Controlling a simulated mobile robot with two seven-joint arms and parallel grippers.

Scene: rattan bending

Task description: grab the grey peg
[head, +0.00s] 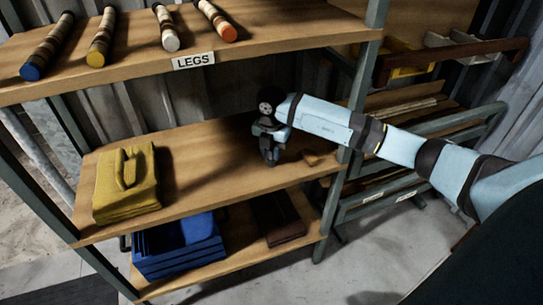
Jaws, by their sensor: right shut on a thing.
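My right gripper (270,150) reaches in from the right over the middle shelf, pointing down with its fingertips close to the board. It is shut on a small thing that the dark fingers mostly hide. I take this to be the grey peg, but I cannot make out its outline, and no grey peg shows elsewhere. A small brown piece (320,158) lies on the shelf to the right of the gripper. My left gripper is not in view.
The middle shelf (215,160) has free room between the gripper and folded yellow cloths (125,190). Several banded legs (170,30) lie on the shelf above.

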